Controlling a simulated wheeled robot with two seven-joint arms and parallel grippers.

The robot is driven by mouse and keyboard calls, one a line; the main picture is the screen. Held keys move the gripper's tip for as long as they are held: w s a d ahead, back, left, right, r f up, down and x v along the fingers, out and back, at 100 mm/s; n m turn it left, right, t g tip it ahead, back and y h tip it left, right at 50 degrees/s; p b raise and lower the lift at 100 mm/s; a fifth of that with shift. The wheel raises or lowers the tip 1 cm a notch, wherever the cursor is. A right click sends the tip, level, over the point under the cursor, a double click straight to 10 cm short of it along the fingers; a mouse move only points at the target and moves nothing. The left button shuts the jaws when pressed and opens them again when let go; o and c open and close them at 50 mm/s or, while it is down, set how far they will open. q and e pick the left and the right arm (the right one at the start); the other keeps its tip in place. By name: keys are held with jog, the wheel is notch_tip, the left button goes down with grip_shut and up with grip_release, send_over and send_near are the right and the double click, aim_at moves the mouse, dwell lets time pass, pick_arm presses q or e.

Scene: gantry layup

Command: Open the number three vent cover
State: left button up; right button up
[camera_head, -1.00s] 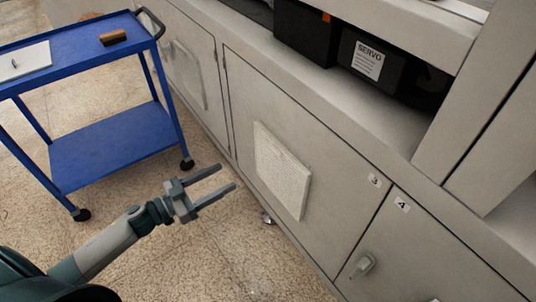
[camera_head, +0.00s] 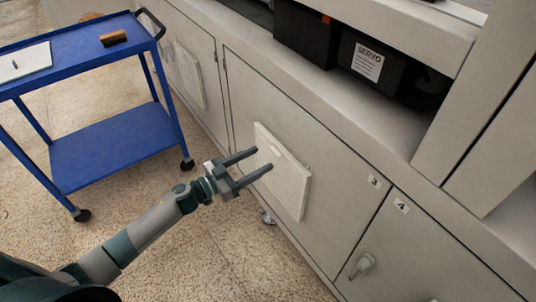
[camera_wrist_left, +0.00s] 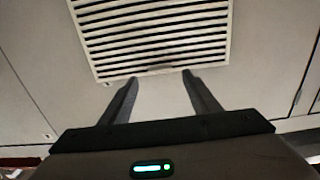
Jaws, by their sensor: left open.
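The number three vent cover (camera_head: 286,180) is a pale, roughly square panel on the cabinet door labelled 3 (camera_head: 375,181). A small tab shows on its face near the upper left. In the left wrist view the vent cover (camera_wrist_left: 150,35) shows dark horizontal slats and fills the top middle. My left gripper (camera_head: 263,162) is open and empty, its two fingers pointing at the cover. In the left wrist view the fingertips (camera_wrist_left: 160,77) are just below the cover's near edge; I cannot tell whether they touch it. My right gripper is not in view.
The door labelled 4 (camera_head: 430,255) has a handle (camera_head: 362,265) and stands to the right. A blue cart (camera_head: 110,150) stands at the left with a brown block (camera_head: 113,38) on top. Black boxes, one marked SERVO (camera_head: 372,65), sit on the ledge above.

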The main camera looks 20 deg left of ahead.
aim_at(274, 152)
pick_arm(q)
jog(key=x, duration=0.4)
jog(key=shift+w+d, duration=0.25)
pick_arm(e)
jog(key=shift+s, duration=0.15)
pick_arm(q)
jog(key=shift+c, duration=0.7)
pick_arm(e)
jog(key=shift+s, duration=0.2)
